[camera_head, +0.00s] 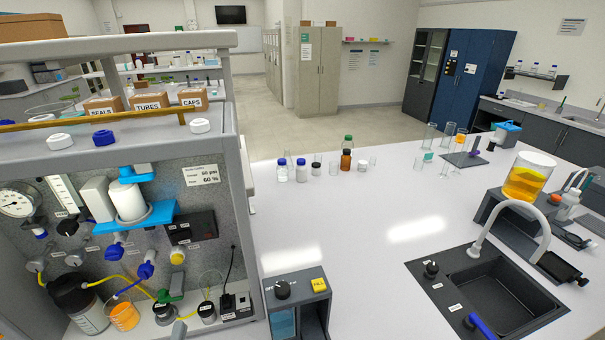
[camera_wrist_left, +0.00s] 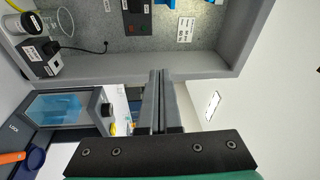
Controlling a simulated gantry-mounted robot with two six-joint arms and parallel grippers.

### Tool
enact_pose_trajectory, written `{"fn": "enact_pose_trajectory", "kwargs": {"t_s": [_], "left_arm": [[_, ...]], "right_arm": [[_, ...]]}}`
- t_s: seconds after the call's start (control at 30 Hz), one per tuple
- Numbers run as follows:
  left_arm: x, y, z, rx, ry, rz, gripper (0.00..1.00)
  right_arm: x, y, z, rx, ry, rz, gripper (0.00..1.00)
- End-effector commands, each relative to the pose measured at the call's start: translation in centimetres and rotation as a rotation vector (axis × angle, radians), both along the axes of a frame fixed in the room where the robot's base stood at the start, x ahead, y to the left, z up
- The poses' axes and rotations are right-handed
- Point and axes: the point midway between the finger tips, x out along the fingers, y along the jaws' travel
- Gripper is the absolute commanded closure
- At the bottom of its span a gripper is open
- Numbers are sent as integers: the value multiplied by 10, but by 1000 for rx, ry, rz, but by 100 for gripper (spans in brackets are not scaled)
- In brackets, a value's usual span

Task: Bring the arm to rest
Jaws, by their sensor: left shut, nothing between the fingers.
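My left gripper (camera_wrist_left: 158,76) shows in the left wrist view, its two grey fingers together with nothing between them. The fingertips overlap the grey frame edge of the membrane rig in that view; I cannot tell how far apart they are. I cannot make out either gripper in the head view. The membrane rig (camera_head: 55,168) stands at the left of the head view with gauges, valves and tubing. Its grey frame (camera_wrist_left: 225,72) also shows in the wrist view, which is turned sideways.
A dark filling box (camera_head: 312,303) stands right of the rig; its blue window (camera_wrist_left: 68,108) shows in the wrist view. The bench middle is clear.

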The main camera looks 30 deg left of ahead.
Motion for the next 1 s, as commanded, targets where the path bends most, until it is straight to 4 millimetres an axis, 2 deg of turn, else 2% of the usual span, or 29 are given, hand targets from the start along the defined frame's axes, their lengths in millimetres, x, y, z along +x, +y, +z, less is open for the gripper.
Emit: {"fn": "enact_pose_trajectory", "kwargs": {"t_s": [0.27, 0.37, 0.47, 0.5, 0.57, 0.7, 0.8, 0.9, 1.0], "left_arm": [[42, -6, 85, -84, -263, -43, 100], [59, -12, 128, -158, -396, -97, 100], [74, -22, 187, -274, -572, -199, 100], [79, -27, 213, -330, -647, -255, 100], [82, -36, 250, -413, -748, -347, 100], [79, -59, 325, -592, -933, -580, 100], [69, -79, 371, -724, -1022, -773, 100], [60, -106, 406, -899, -1053, -1004, 100], [66, -137, 402, -1165, -965, -1203, 100]], "right_arm": [[0, 0, 0, 0, -1, 0, 20], [0, 0, 0, 0, -1, 0, 20], [0, 0, 0, 0, -1, 0, 20], [0, 0, 0, 0, -1, 0, 20], [0, 0, 0, 0, -1, 0, 20], [0, 0, 0, 0, -1, 0, 20], [0, 0, 0, 0, -1, 0, 20], [0, 0, 0, 0, -1, 0, 20], [0, 0, 0, 0, -1, 0, 20]]}}
